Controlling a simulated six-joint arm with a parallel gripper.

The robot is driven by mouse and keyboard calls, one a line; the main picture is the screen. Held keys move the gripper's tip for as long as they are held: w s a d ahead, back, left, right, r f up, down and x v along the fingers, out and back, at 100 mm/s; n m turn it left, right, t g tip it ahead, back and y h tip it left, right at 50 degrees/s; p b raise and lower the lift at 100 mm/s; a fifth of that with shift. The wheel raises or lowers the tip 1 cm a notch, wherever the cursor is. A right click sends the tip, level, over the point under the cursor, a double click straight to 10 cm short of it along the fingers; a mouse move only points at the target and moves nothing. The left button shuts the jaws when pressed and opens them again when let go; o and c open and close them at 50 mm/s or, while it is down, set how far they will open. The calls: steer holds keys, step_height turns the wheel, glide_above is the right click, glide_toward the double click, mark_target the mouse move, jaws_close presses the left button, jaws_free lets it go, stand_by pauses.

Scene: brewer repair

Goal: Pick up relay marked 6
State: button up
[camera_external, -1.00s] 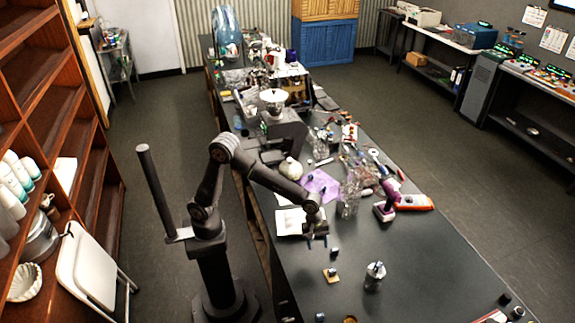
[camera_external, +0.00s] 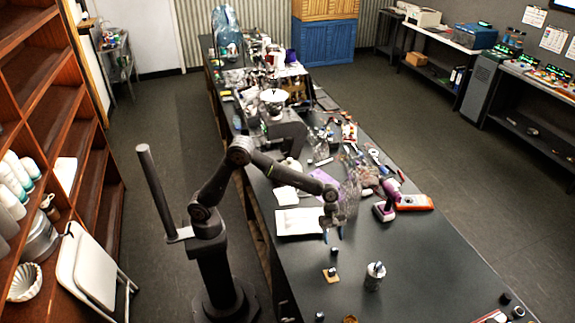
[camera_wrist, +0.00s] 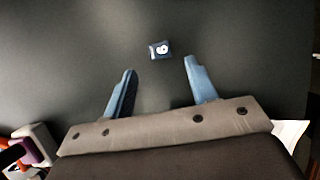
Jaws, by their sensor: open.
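A small dark relay with a white round label stands alone on the black tabletop (camera_external: 440,265). In the wrist view the relay (camera_wrist: 160,50) lies just beyond the fingertips, roughly midway between the two fingers. The mark on its label is too small to read for sure. In the external view the relay (camera_external: 334,252) is just in front of my gripper (camera_external: 333,237), which points down above the table. In the wrist view my gripper (camera_wrist: 159,66) is open, with blue fingers apart and nothing between them.
A small dark block on a tan pad (camera_external: 331,275) sits nearer the camera. A metal canister (camera_external: 374,276) stands to its right. The table's right front is mostly clear.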

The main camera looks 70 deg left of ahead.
mark_target(335, 249)
steer(key=x, duration=0.6)
steer(key=shift+d+f, duration=0.1)
steer(key=shift+d, duration=0.25)
steer(key=c, duration=1)
